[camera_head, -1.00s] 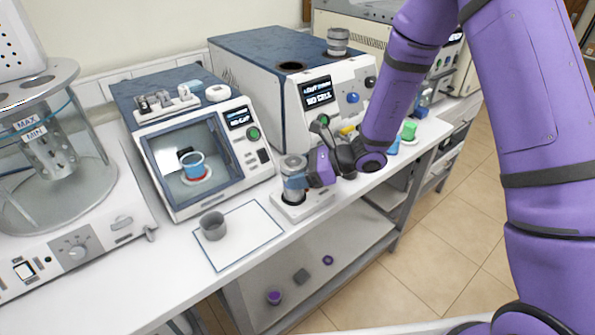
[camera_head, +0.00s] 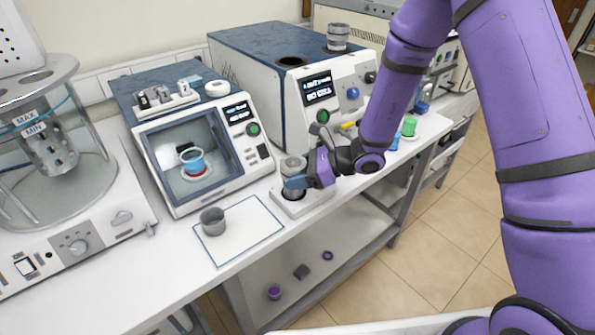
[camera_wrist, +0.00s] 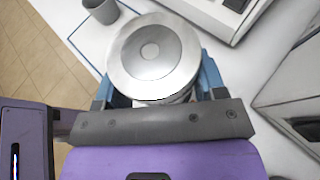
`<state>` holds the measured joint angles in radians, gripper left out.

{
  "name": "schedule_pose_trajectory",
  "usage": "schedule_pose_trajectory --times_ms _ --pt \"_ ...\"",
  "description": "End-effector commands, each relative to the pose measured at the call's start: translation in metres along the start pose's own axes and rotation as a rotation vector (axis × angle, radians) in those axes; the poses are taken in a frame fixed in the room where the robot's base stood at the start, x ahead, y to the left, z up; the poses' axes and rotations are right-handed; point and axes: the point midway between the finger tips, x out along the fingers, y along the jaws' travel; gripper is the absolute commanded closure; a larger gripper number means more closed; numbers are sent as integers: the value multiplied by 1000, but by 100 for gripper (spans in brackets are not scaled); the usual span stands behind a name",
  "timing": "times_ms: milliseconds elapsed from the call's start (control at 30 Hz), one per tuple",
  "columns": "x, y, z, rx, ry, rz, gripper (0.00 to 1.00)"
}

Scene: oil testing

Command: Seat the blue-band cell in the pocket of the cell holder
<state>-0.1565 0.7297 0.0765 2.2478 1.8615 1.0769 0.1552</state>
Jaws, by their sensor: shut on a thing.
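The metal cell (camera_head: 293,165) stands upright at the cell holder (camera_head: 305,204), a white block near the bench's front edge. My gripper (camera_head: 296,183) is shut on the cell from the right, with blue fingers around its side. In the wrist view the cell's round silver lid (camera_wrist: 152,53) is between the fingers. The cell's lower end is over or in the holder's dark round pocket; I cannot tell how deep. The fingers hide much of its side, and I cannot clearly tell its band from the blue fingers.
A grey cup (camera_head: 213,221) stands on a white mat (camera_head: 240,245) to the left. Behind are a windowed instrument (camera_head: 190,140) with a blue-banded cup (camera_head: 193,160) inside and a larger instrument (camera_head: 255,50). Small coloured items, including a green one (camera_head: 409,126), stand to the right.

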Motion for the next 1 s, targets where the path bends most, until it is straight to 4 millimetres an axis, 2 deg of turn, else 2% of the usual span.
schedule_pose_trajectory --times_ms 233,500,533,633,1000 --pt "4 0 -8 1 -1 0 67" --pt "4 0 -9 0 -1 0 67" --pt "4 0 -9 0 -1 0 29" --pt "4 0 -9 0 -1 0 6" --pt "-1 0 -10 0 1 -1 6"
